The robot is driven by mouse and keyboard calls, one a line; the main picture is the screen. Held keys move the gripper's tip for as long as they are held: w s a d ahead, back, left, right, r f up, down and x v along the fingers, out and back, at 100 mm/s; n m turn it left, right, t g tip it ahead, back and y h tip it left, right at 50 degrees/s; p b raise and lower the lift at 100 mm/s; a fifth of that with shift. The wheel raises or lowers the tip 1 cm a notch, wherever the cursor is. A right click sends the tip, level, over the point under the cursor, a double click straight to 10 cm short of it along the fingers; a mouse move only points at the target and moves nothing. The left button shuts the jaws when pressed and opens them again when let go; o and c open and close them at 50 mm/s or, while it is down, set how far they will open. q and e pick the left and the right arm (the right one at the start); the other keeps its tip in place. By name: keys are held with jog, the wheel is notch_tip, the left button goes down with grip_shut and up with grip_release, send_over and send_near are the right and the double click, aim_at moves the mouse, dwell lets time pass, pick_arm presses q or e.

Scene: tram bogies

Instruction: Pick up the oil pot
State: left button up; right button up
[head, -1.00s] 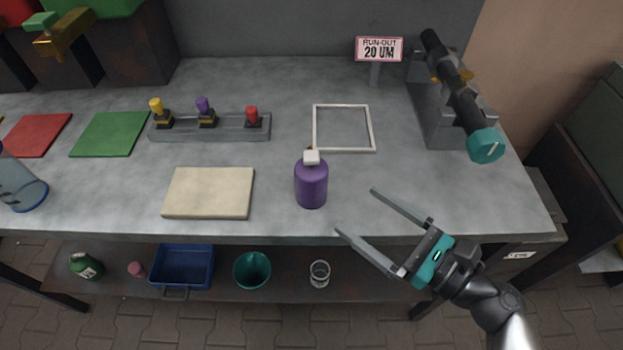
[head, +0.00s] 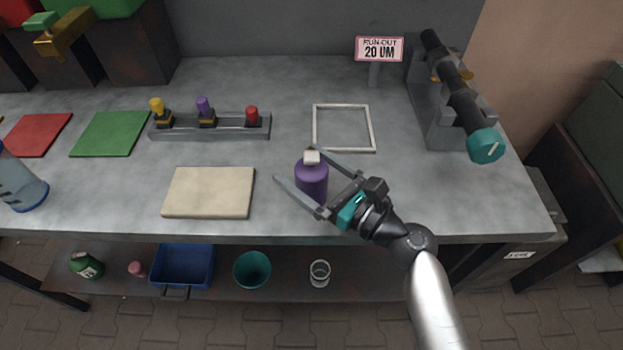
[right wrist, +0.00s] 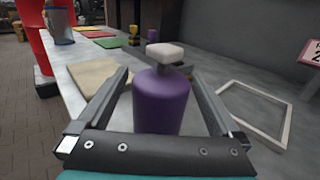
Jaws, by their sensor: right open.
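The oil pot (head: 311,178) is a purple bottle with a pale cap, standing upright on the grey bench top. It also shows in the right wrist view (right wrist: 160,103), between the two fingers. My right gripper (head: 296,163) is open, with one finger on each side of the pot; I cannot tell whether either finger touches it. The near finger hides part of the pot's lower body in the head view. My left gripper is not in view.
A beige board (head: 209,192) lies left of the pot and a white square frame (head: 373,130) behind it. A rail (head: 232,130) with several coloured-top pieces stands back left. A shaft on a grey stand (head: 440,115) is at the right. A shelf below holds a blue bin (head: 183,247).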

jog(key=shift+x, duration=0.9)
jog(key=c, duration=1.5)
